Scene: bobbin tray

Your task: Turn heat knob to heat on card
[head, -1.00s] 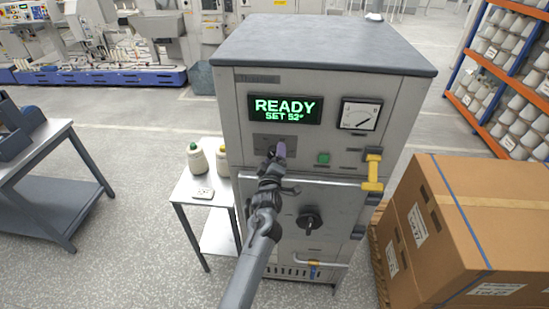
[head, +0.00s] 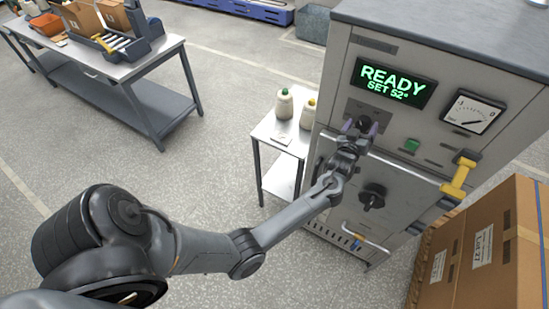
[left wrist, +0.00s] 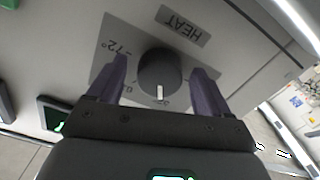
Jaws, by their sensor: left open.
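The heat knob (left wrist: 160,70) is a round dark knob with a white pointer mark, on a grey plate labelled HEAT, upside down in the left wrist view. The pointer faces the gripper's palm side; a 72° mark shows on the plate. My left gripper (left wrist: 158,88) is open, with one purple finger on either side of the knob. In the head view, my left gripper (head: 361,131) is at the cabinet front and largely covers the knob. A small white card (head: 282,139) lies on the side table; its writing is too small to read.
The cabinet display (head: 396,84) reads READY, SET 52°. A green button (head: 411,146), a dial gauge (head: 473,112), a yellow handle (head: 459,174) and a dark door knob (head: 372,197) are nearby. Bottles (head: 284,104) stand on the side table. Cardboard boxes (head: 485,250) stand at the right.

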